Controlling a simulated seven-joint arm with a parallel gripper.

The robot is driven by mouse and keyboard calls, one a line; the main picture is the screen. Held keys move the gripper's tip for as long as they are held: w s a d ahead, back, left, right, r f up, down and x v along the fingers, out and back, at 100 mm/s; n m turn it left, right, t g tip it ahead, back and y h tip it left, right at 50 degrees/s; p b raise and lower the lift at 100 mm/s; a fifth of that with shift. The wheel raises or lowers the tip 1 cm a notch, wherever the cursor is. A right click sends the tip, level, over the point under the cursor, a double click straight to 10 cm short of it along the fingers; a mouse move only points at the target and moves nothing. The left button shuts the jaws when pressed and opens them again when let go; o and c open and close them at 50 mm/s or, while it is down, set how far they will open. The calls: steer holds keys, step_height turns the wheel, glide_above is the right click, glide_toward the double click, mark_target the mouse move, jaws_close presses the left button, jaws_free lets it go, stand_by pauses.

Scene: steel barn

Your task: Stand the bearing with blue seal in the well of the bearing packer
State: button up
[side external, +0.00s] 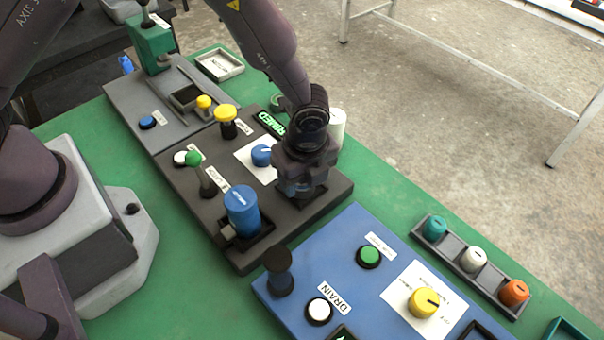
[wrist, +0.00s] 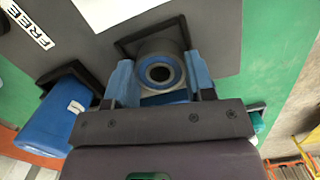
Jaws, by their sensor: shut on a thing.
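My gripper (side external: 302,186) points down at the right end of the dark grey machine panel (side external: 262,255), over a square dark-rimmed well (side external: 318,201). In the wrist view, my gripper (wrist: 160,66) has its two blue fingers shut on either side of the bearing with blue seal (wrist: 160,74), a grey round part with a blue ring and dark bore. The black rim of the well (wrist: 124,47) shows just behind the bearing. I cannot tell whether the bearing rests on the well floor. In the side view the gripper hides the bearing.
A blue cylinder (side external: 242,211) stands in a dark frame close to my gripper. A green-topped lever (side external: 201,172), a blue dial (side external: 262,155) and a white cylinder (side external: 337,127) are nearby. A blue panel (side external: 340,255) lies nearer the camera. Green bench shows between.

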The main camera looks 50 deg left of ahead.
mark_target(306, 186)
steer(key=o, duration=1)
steer(key=shift+f, duration=0.1)
steer(key=shift+c, duration=0.2)
step_height(306, 186, up, 12)
steer(key=d, duration=0.1)
steer(key=shift+s+d+r, duration=0.15)
steer(key=shift+d+r, duration=0.05)
steer(key=s+a+r+n+t+h, duration=0.1)
steer(key=s+a+r+n+t, duration=0.1)
steer(key=s+a+r+n, duration=0.4)
steer(key=s+a+r+n+t, duration=0.1)
steer(key=s+a+r+n, duration=0.2)
steer(key=a+r+n, duration=0.6)
steer(key=s+a+r+n+t, duration=0.2)
steer(key=s+r+n, duration=0.1)
steer(key=s+n, duration=0.2)
steer(key=shift+s+r, duration=0.25)
steer(key=shift+s, duration=0.55)
